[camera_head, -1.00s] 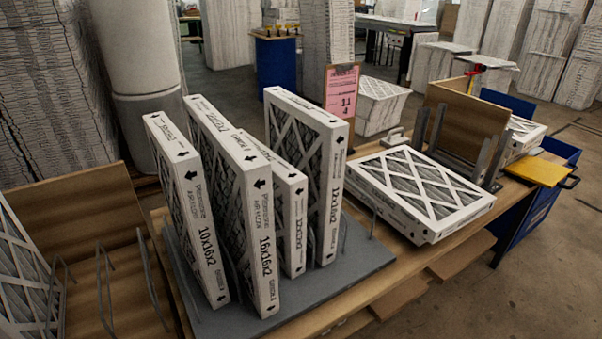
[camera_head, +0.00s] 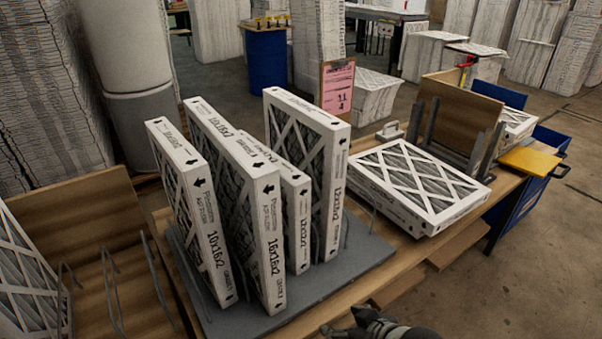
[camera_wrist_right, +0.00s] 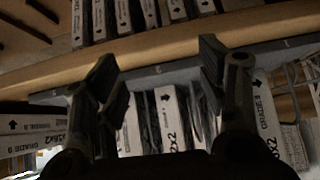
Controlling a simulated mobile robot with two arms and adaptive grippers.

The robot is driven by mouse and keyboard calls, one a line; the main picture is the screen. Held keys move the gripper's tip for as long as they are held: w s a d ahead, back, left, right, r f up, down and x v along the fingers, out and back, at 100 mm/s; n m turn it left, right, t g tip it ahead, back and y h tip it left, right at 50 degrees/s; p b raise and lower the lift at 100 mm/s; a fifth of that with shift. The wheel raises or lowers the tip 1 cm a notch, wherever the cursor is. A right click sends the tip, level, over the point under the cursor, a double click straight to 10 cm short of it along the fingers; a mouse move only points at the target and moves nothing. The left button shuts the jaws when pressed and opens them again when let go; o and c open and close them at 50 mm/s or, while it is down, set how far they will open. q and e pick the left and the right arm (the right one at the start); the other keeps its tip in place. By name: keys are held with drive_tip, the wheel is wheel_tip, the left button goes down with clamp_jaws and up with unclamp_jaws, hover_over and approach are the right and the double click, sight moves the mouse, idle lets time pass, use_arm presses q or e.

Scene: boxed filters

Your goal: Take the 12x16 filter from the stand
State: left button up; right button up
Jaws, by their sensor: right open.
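A grey stand (camera_head: 345,270) on the table holds several white boxed filters upright. From left to right are one marked 10x16x2 (camera_head: 212,240), one marked 16x16x2 (camera_head: 270,245), a shorter one that seems to read 12x12x2 (camera_head: 298,230), and a tall rightmost one (camera_head: 333,200) whose label seems to read 12x16x2. My right gripper (camera_wrist_right: 160,68) is open and empty in the right wrist view, with filter edges beyond its fingers. In the head view only a dark part of it (camera_head: 375,326) shows at the bottom edge, in front of the stand. My left gripper is out of view.
Flat filters (camera_head: 420,185) lie stacked on the table right of the stand, near a wooden rack (camera_head: 455,125) with metal posts. A pink sign (camera_head: 338,88) stands behind. A wooden bin (camera_head: 95,240) with wire dividers is at the left.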

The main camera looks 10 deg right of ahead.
sight(337, 184)
drive_tip(key=w+d+r+t+y, duration=0.1)
drive_tip(key=w+r+t, duration=0.2)
drive_tip(key=w+r, duration=0.3)
drive_tip(key=w+d+r+t+y, duration=0.1)
drive_tip(key=w+d+r+t, duration=0.1)
drive_tip(key=w+r, duration=0.3)
drive_tip(key=w+d+r+t+y, duration=0.1)
drive_tip(key=w+r+t, duration=0.2)
drive_tip(key=w+r, duration=0.3)
drive_tip(key=shift+w+d+r+n+t, duration=0.15)
drive_tip(key=shift+r+t, duration=0.05)
drive_tip(key=shift+r, duration=1.05)
drive_tip(key=shift+w+d+r+n+t, duration=0.1)
drive_tip(key=shift+w+r+n+t, duration=0.1)
drive_tip(key=shift+r, duration=1)
drive_tip(key=p+x, duration=0.1)
drive_tip(key=x, duration=0.4)
drive_tip(key=shift+r, duration=0.15)
drive_tip(key=shift+f+p+x, duration=0.15)
drive_tip(key=shift+p+x, duration=0.25)
drive_tip(key=shift+x, duration=0.7)
drive_tip(key=shift+f+p+x, duration=0.2)
drive_tip(key=shift+p+x, duration=0.2)
drive_tip(key=shift+x, duration=0.7)
drive_tip(key=shift+w+f, duration=0.1)
drive_tip(key=shift+w, duration=0.5)
drive_tip(key=c, duration=1.3)
clamp_jaws()
